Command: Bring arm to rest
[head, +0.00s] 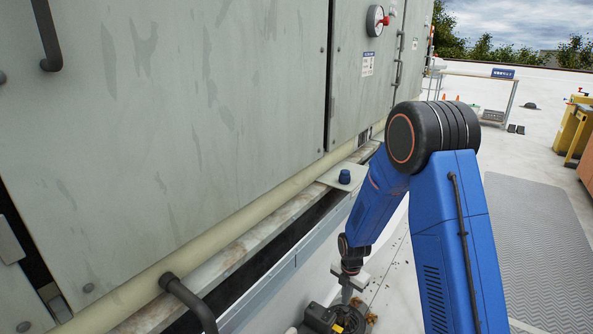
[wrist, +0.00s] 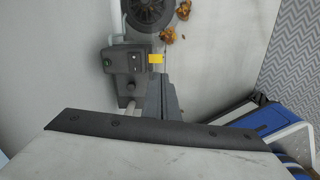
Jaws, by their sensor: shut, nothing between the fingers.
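My blue arm reaches forward and bends down at a black elbow in the head view. My gripper (head: 347,296) hangs at its end, low beside the cooler, pointing down. In the wrist view my gripper (wrist: 164,80) shows as dark fingers closed together with nothing between them. Below it is a dark pump-like device (wrist: 125,66) with a small yellow label and a round ribbed part. The device also shows at the bottom edge of the head view (head: 335,319). The gap between fingers and device is hard to judge.
The grey cooler cabinet (head: 190,130) fills the left, with a pale pipe and rusty ledge along its base. A dark bent pipe (head: 190,300) stands in front. Brown leaves (wrist: 168,35) lie by the device. A grey mat (head: 540,250) lies right; yellow equipment (head: 572,130) stands beyond.

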